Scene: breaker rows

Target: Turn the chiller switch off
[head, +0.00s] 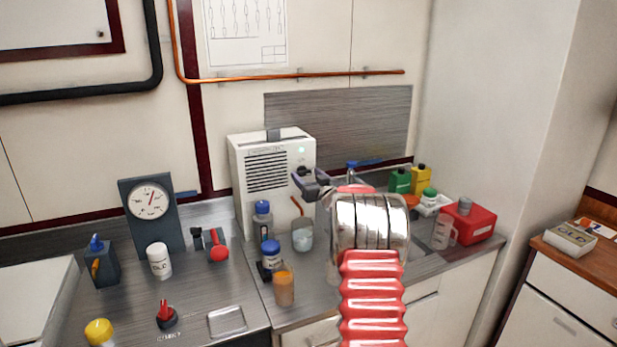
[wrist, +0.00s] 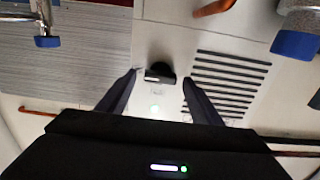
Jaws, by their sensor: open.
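The chiller (head: 240,185) is a white box with dark vent slots, standing on the counter against the wall. Its switch (wrist: 161,73) is a black round knob with a flat grey bar lying roughly level across it in the wrist view. A pale green lamp (wrist: 155,108) glows beside it and also shows near the chiller's top right in the head view (head: 301,150). My gripper (head: 298,182) is at the chiller's front, close to the switch. In the wrist view, my gripper's (wrist: 159,78) open fingers stand on either side of the knob; I cannot tell whether they touch it.
A blue-capped bottle (head: 263,220), a beaker (head: 303,236) and an amber jar (head: 284,289) stand before the chiller. A blue-handled tap (head: 351,168) and green (head: 399,182) and yellow (head: 421,180) bottles are to the right. A red-handled switch (head: 166,317) is on the left counter.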

